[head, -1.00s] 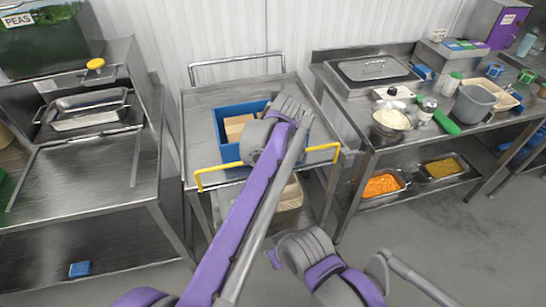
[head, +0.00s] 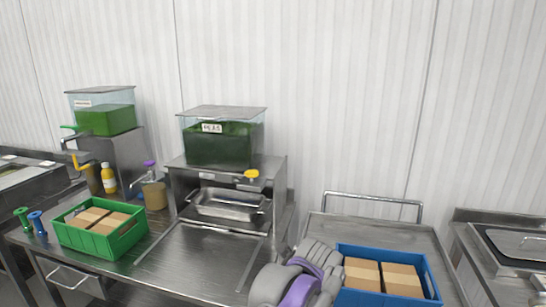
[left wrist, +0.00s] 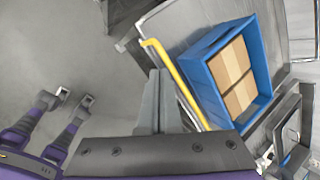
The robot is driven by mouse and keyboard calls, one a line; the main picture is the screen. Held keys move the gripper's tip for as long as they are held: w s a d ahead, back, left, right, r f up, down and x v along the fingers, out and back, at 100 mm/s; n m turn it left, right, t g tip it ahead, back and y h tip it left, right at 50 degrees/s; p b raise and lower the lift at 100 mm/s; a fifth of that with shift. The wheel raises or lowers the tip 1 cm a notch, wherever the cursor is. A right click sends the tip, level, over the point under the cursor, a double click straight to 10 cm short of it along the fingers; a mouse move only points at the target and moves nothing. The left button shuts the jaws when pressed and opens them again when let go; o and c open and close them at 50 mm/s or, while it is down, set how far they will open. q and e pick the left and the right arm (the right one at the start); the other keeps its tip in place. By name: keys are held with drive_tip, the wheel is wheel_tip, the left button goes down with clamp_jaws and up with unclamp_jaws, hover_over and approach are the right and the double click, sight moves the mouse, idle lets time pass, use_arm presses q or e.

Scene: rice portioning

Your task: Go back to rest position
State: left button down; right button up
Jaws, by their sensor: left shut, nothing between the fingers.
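My left gripper (left wrist: 160,98) shows in the left wrist view with its grey fingers together and nothing between them. It is beside the yellow handle (left wrist: 175,80) of the steel cart, over the floor side. In the head view a grey and purple arm part of mine (head: 298,285) shows at the bottom, in front of the cart's left side; no fingers are visible there. My right gripper cannot be made out in either view.
A blue crate (head: 433,282) with brown boxes sits on the steel cart (head: 425,240); it also shows in the left wrist view (left wrist: 205,85). A green crate (head: 105,245) with boxes stands on the left counter, near a peas dispenser (head: 222,145) and steel tray (head: 228,207).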

use_arm(q)
drive_tip(key=s+a+f+n, duration=0.3)
drive_tip(key=s+a+n, duration=0.35)
drive_tip(key=a, duration=0.25)
drive_tip(key=s+a+f+n, duration=0.2)
drive_tip(key=s+a+n, duration=0.3)
drive_tip(key=a+n, duration=0.4)
drive_tip(key=s+a+f+n+y, duration=0.1)
drive_tip(key=s+a+f+n, duration=0.8)
drive_tip(key=s+n, duration=0.2)
drive_tip(key=shift+s, duration=0.95)
drive_tip(key=shift+w+d, duration=0.1)
